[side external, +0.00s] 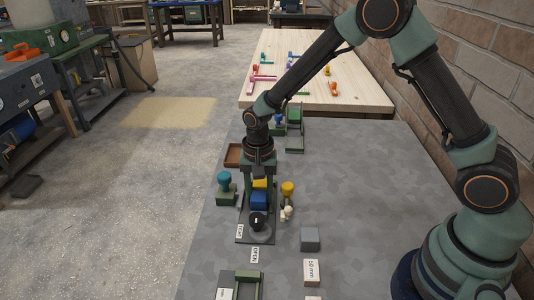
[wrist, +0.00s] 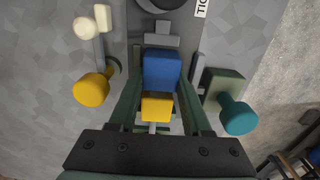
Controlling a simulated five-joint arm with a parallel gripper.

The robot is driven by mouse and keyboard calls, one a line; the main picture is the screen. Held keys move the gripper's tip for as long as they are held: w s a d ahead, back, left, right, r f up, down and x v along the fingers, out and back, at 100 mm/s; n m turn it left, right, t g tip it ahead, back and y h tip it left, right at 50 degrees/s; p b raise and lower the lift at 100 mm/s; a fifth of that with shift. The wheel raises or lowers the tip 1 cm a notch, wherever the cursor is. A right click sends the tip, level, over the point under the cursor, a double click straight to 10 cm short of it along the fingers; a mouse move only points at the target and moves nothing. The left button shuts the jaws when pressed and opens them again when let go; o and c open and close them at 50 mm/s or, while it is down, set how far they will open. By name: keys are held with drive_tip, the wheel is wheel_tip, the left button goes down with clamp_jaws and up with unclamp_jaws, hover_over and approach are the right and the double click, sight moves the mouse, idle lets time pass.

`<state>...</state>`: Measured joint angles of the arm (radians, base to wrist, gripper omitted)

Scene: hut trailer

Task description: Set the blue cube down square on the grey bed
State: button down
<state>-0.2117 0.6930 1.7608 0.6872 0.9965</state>
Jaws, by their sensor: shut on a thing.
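The blue cube (side external: 259,201) is between the fingertips of my gripper (side external: 259,196), which is shut on it. In the wrist view the blue cube (wrist: 162,68) fills the space between the two fingertips. It is over the grey bed of a clamp fixture (side external: 242,239); I cannot tell whether it touches the bed. A yellow block (wrist: 157,106) is right beside the cube, on the side nearer the wrist. A light grey clamp piece (wrist: 162,40) is just past the cube's other side. The cube and my fingers hide most of the bed.
A black knob (side external: 257,220) stands at the fixture's near end. A teal-topped stamp-like piece (side external: 224,180) stands left and a yellow-topped one (side external: 287,189) right, both close to my fingers. A grey block (side external: 310,239) lies nearer right. The grey table's right part is clear.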

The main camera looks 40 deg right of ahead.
drive_tip(key=c, duration=0.6)
unclamp_jaws()
drive_tip(key=shift+r, duration=0.1)
wheel_tip(320, 180, up, 12)
wheel_tip(320, 180, up, 8)
drive_tip(key=n+t, duration=0.2)
drive_tip(key=n, duration=0.2)
hover_over(260, 193)
drive_tip(key=s+d, duration=0.4)
drive_tip(key=s, duration=0.1)
drive_tip(key=shift+s+d+r+n+t, duration=0.6)
drive_tip(key=shift+s+d+n, duration=0.25)
drive_tip(key=shift+s, duration=0.6)
drive_tip(key=shift+s+d+r+n+t, duration=0.55)
drive_tip(key=shift+s+d+n, duration=0.25)
drive_tip(key=shift+s, duration=0.6)
drive_tip(key=shift+s+d+r+n+t, duration=0.6)
drive_tip(key=shift+s+d+n, duration=0.25)
drive_tip(key=shift+s, duration=0.6)
